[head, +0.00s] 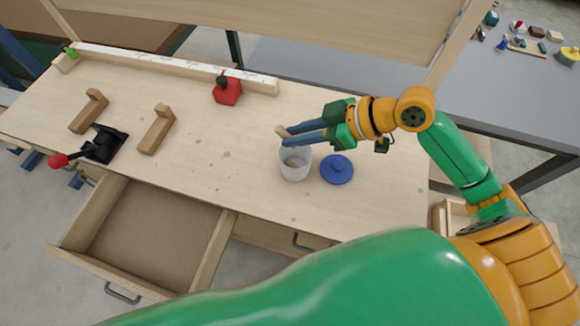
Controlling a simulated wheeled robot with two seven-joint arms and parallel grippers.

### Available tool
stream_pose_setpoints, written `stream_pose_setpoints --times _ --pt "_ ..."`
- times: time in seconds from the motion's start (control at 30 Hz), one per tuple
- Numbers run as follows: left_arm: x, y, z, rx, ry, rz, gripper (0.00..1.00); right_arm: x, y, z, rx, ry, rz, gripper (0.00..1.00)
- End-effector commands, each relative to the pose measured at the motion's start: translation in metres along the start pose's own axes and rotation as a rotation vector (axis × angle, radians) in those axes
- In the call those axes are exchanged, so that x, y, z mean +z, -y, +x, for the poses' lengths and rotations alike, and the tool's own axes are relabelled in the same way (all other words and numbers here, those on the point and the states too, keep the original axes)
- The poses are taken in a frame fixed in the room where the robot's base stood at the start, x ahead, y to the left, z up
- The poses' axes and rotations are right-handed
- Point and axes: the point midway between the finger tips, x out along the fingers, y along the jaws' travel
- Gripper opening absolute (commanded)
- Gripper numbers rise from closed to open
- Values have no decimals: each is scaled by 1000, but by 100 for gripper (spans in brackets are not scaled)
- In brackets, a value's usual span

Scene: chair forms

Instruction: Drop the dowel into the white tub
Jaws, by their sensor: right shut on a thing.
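The white tub (296,172) stands open on the wooden bench top. Something tan shows inside its mouth, and I cannot tell what it is. My right gripper (284,136) reaches in from the right, with its blue fingers above the tub's far rim. It is shut on the dowel (281,130), whose pale wooden end shows at the fingertips. The rest of the dowel is hidden by the fingers. My left gripper is not in view.
A blue round lid (337,169) lies just right of the tub. A red block (227,92), wooden brackets (158,130) and a red-handled black clamp (100,145) sit further left. An open drawer (150,235) juts from the bench front. Bench top left of the tub is clear.

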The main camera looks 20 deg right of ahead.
Motion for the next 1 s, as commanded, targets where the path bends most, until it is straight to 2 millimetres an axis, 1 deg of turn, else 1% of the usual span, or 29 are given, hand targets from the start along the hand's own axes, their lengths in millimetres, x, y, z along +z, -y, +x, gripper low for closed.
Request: stream_pose_setpoints --times 0.03,0.1,0.27,0.47,0.7,0.8,0.9,1.0 --pt "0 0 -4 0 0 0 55 -4 -6 -5 18 -14 15 0" --pt "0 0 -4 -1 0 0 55 -6 -11 -9 37 -31 28 0" --pt "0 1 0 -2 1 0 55 -4 -15 -8 50 -43 35 0" --pt "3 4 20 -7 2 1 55 12 -15 4 49 -42 34 0" --pt "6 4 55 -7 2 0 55 37 -15 24 48 -42 33 0" --pt "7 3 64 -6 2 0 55 44 -15 29 49 -43 33 0" --pt "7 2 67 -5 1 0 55 46 -15 30 49 -42 33 0" --pt "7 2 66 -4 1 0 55 46 -15 30 48 -42 33 0"
